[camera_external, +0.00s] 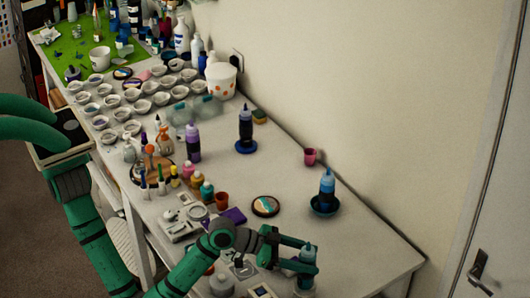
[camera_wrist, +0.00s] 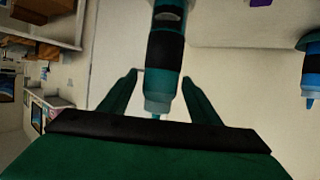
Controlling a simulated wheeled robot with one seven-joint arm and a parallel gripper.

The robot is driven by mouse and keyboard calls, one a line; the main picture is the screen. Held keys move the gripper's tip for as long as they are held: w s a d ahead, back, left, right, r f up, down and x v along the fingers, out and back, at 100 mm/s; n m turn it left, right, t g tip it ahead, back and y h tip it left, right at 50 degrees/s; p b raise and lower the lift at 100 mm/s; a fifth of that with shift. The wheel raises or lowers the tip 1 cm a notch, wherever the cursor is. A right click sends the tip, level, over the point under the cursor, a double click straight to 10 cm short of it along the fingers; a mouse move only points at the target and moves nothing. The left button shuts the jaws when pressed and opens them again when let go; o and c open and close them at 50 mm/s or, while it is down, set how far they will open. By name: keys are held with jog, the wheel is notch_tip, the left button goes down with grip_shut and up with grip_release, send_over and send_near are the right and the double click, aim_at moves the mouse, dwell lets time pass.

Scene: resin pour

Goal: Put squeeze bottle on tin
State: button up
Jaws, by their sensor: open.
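A teal squeeze bottle with a dark band (camera_external: 306,254) stands near the front right of the table. My gripper (camera_external: 314,259) is level with it, its two fingers reaching to either side of it. In the wrist view the bottle (camera_wrist: 165,52) shows between the open fingers (camera_wrist: 160,78), with visible gaps beside it. A blue squeeze bottle (camera_external: 327,186) stands on a dark round dish (camera_external: 322,208), and a dark blue one (camera_external: 246,128) on a blue round base (camera_external: 246,148).
A pink cup (camera_external: 311,156) stands by the wall. The right end of the table (camera_external: 375,255) is clear.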

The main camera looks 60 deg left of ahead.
jog(key=v, duration=1.2)
jog(key=shift+w+f, duration=0.1)
jog(key=shift+f, duration=0.05)
jog(key=s+f+m+h, duration=0.2)
jog(key=s+f, duration=0.3)
jog(key=s+f+m+g+h, duration=0.1)
jog(key=s+f+m+h, duration=0.2)
jog(key=s+f, duration=0.2)
jog(key=s+f+m+g+h, duration=0.1)
jog(key=s+f+m+h, duration=0.2)
jog(key=s+f, duration=0.3)
jog(key=shift+s+d, duration=0.4)
jog(key=s+a+f+n+t+y, duration=0.2)
jog(key=s+a+n+t+y, duration=0.4)
jog(key=s+a+n, duration=1.1)
jog(key=w+a+f+m+t+y, duration=0.1)
jog(key=w+a+f+y, duration=0.1)
jog(key=w+a, duration=0.3)
jog(key=w+a+f+m+t+y, duration=0.1)
jog(key=w+a+f+y, duration=0.15)
jog(key=a, duration=0.55)
jog(key=w+a+f+g+y, duration=0.1)
jog(key=a+y, duration=0.4)
jog(key=a, duration=0.8)
jog(key=shift+w+a+f+g, duration=0.15)
jog(key=shift+w+f+g, duration=0.2)
jog(key=shift+f, duration=0.3)
